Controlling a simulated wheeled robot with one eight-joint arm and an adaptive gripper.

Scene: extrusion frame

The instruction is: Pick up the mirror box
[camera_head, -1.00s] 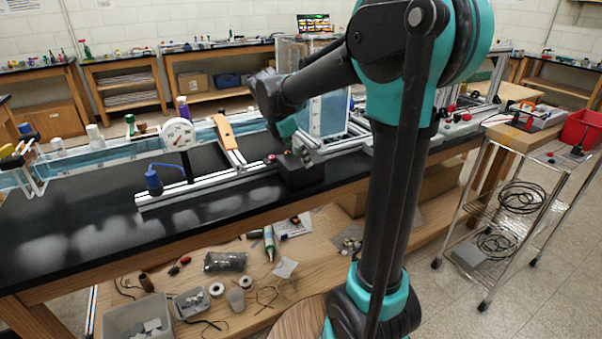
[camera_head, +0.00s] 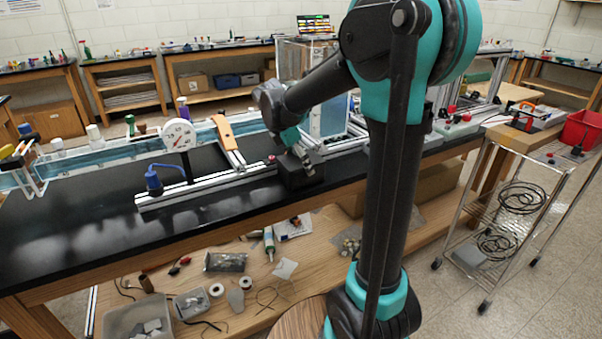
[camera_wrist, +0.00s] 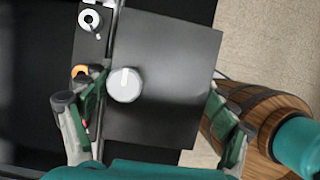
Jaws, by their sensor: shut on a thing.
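The mirror box, a dark box (camera_head: 303,176), sits at the front edge of the black bench, at the right end of the metal rail. In the wrist view its flat dark top (camera_wrist: 165,60) fills the middle, with a round pale knob (camera_wrist: 124,85) on it. My gripper (camera_head: 299,153) is over the box from above. In the wrist view my gripper (camera_wrist: 155,125) has one finger on each side of the box and is shut on it. The finger contact low on the sides is hidden.
A metal rail (camera_head: 215,187) with a round dial (camera_head: 179,135) and a blue clamp (camera_head: 153,181) lies left of the box. A clear tank (camera_head: 327,113) stands behind. The wire cart (camera_head: 515,190) is at right. The bench front left is clear.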

